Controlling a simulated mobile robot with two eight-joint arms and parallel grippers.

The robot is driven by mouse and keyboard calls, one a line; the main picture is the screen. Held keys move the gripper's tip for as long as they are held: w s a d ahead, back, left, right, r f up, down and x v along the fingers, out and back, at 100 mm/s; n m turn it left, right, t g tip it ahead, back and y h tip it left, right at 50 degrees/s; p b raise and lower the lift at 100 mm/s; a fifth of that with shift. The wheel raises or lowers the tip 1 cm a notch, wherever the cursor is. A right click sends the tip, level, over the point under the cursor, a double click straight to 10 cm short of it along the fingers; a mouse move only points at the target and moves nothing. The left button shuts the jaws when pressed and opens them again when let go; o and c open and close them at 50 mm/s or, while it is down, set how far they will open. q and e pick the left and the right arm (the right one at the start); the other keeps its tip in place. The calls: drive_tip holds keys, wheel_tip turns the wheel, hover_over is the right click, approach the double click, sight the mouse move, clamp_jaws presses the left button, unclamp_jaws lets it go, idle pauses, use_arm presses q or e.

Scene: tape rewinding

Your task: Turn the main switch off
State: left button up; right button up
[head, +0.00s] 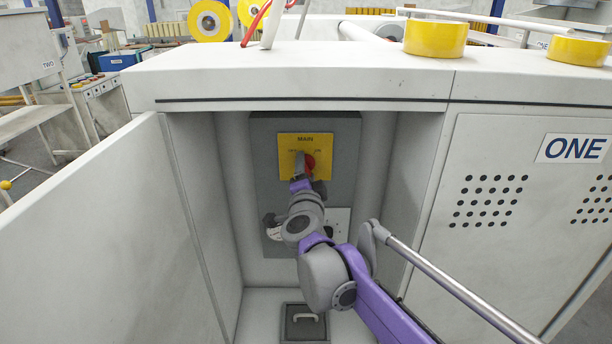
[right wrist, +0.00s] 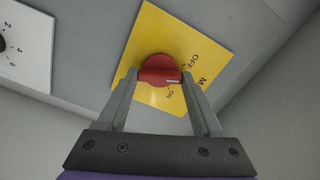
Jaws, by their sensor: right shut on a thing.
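The main switch is a red rotary knob (head: 309,163) on a yellow plate (head: 320,144) marked MAIN, OFF and ON, mounted on a grey panel inside the open cabinet. In the right wrist view the knob (right wrist: 159,71) sits between the two fingers of my right gripper (right wrist: 160,82), which is shut on it. A white mark on the knob's handle lies near the word ON. In the head view my right gripper (head: 302,168) covers the knob's left part. My left gripper is in neither view.
The cabinet's side wall or door (head: 100,235) stands on the left and a closed door marked ONE (head: 530,200) on the right. A hatch with a handle (head: 304,322) is below.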

drive_tip(key=shift+n+b, duration=0.45)
drive_tip(key=shift+n, duration=1.25)
drive_tip(key=o, duration=1.4)
drive_tip(key=shift+c, duration=0.2)
drive_tip(key=s, duration=1)
drive_tip(key=shift+s+b, duration=0.4)
